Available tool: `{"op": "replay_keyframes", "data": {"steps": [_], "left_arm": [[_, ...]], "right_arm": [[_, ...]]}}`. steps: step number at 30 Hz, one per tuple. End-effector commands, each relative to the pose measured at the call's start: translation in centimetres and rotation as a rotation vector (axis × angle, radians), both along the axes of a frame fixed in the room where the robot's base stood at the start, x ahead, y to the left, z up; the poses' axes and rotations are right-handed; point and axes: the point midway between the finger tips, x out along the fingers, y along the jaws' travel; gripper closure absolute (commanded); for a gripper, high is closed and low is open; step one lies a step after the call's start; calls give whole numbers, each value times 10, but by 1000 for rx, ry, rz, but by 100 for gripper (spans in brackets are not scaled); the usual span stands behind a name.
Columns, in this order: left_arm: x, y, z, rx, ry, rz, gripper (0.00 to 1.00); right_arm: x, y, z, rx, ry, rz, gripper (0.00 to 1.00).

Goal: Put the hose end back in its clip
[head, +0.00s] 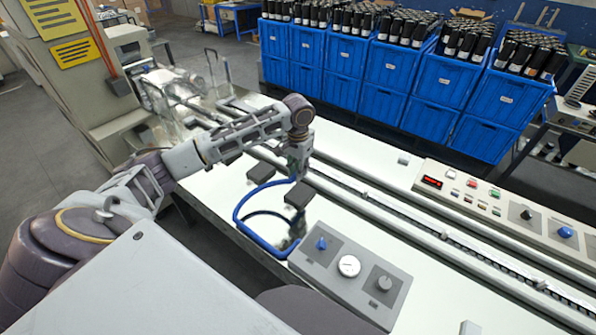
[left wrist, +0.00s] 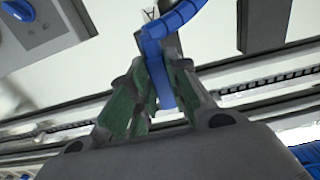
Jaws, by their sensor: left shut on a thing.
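The blue hose (head: 238,212) loops from beside the grey control box up to my left gripper (head: 296,172) above the white machine top. In the left wrist view, the hose (left wrist: 180,16) bends down, and its end lies between the green-padded fingers of my left gripper (left wrist: 160,82), which is shut on it. A narrow grey piece (left wrist: 172,44) shows right behind the hose there; I cannot tell whether it is the clip or whether the hose touches it. My right gripper is not in view.
The grey control box (head: 325,283) with knobs and a dial stands close to the hose. Dark flat plates (head: 299,195) lie near the gripper. A long conveyor rail (head: 390,208) runs behind it. A button panel (head: 470,195) is at right. Blue crates (head: 410,96) stand beyond.

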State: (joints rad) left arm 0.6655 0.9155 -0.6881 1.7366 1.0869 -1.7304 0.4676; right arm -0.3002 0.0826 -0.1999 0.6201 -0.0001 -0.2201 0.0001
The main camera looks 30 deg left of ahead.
Motion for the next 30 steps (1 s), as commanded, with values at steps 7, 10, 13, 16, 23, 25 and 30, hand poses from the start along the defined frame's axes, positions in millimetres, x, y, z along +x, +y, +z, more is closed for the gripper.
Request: {"op": "replay_keyframes", "data": {"steps": [7,10,13,16,23,25,30], "left_arm": [[0,0,0,0,0,0,100],[0,0,-3,0,0,0,100],[0,0,-7,0,1,0,100],[0,0,-13,0,1,0,100],[0,0,-27,-1,1,0,100],[0,0,-31,-1,1,1,100],[0,0,-41,0,1,0,100]], "right_arm": [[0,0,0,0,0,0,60],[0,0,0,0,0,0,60],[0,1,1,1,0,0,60],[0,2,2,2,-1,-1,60],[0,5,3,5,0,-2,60],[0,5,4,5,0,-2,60],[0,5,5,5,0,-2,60]]}}
